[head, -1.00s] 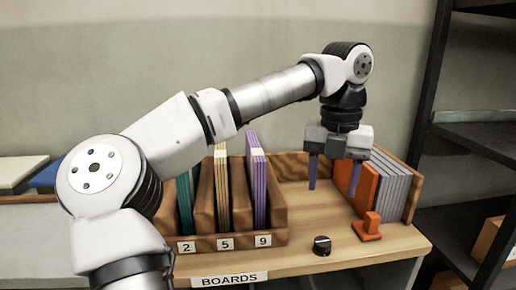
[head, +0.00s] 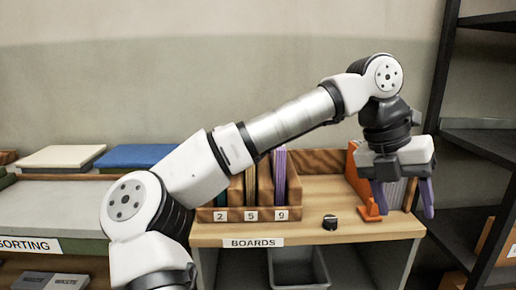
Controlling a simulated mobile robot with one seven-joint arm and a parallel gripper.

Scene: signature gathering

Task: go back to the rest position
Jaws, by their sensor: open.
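My gripper (head: 402,196) is at the right in the head view, with its purple fingers apart and pointing down. Nothing shows between the fingers. It hangs in front of the orange divider (head: 354,165) and the grey boards (head: 394,193) at the right end of the table, hiding part of them. My arm stretches across the view from the lower left. It covers part of the wooden rack (head: 238,215), which is labelled 2, 5, 9 and holds upright boards in its slots.
A small black knob-like object (head: 330,222) stands on the table (head: 320,197) marked BOARDS. A dark shelf (head: 485,150) stands close at the right. A grey bin (head: 298,268) is below. At the left, a sorting counter (head: 50,200) has white (head: 62,157) and blue (head: 136,156) slabs behind it.

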